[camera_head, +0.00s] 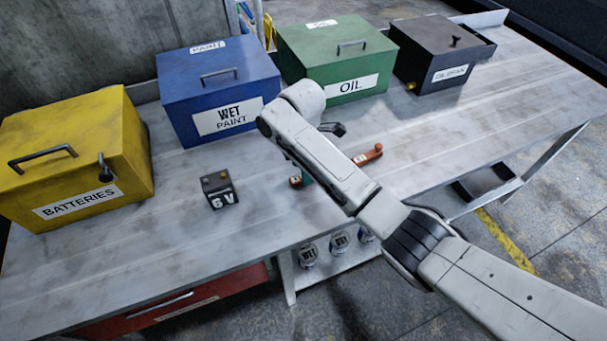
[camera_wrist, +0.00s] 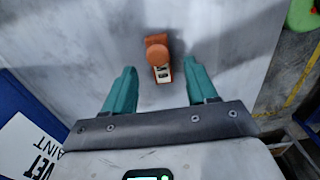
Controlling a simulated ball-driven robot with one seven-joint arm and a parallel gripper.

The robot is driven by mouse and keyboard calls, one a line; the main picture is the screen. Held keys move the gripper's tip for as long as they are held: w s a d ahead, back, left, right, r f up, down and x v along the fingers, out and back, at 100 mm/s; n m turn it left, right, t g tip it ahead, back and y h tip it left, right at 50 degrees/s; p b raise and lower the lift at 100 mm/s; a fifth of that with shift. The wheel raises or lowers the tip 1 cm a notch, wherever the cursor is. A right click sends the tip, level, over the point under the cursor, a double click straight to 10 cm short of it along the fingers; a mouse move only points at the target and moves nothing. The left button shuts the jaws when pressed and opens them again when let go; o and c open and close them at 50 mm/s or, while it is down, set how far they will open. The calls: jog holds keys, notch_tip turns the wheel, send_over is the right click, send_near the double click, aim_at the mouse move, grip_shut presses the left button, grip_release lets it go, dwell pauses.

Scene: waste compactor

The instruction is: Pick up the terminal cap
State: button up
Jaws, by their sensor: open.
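A small orange piece with a round knob and a pale label, likely the terminal cap (camera_wrist: 157,55), lies on the table. In the wrist view it is ahead of and between my fingertips, not touching either. In the head view an orange labelled piece (camera_head: 371,154) shows right of my arm, and a smaller red-orange bit (camera_head: 295,182) shows left of it; I cannot tell for sure which is the cap. My gripper (camera_wrist: 161,85) is open and empty, with two teal fingers. In the head view my arm mostly hides it.
A 6V battery (camera_head: 218,190) stands on the table. Behind are the yellow batteries box (camera_head: 75,135), blue wet paint box (camera_head: 215,85), green oil box (camera_head: 335,55) and a dark box (camera_head: 437,45). Cans (camera_head: 309,256) stand on a lower shelf. The table's front is clear.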

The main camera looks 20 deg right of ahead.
jog(key=shift+f, duration=1.4)
jog(key=shift+c, duration=0.2)
grip_shut()
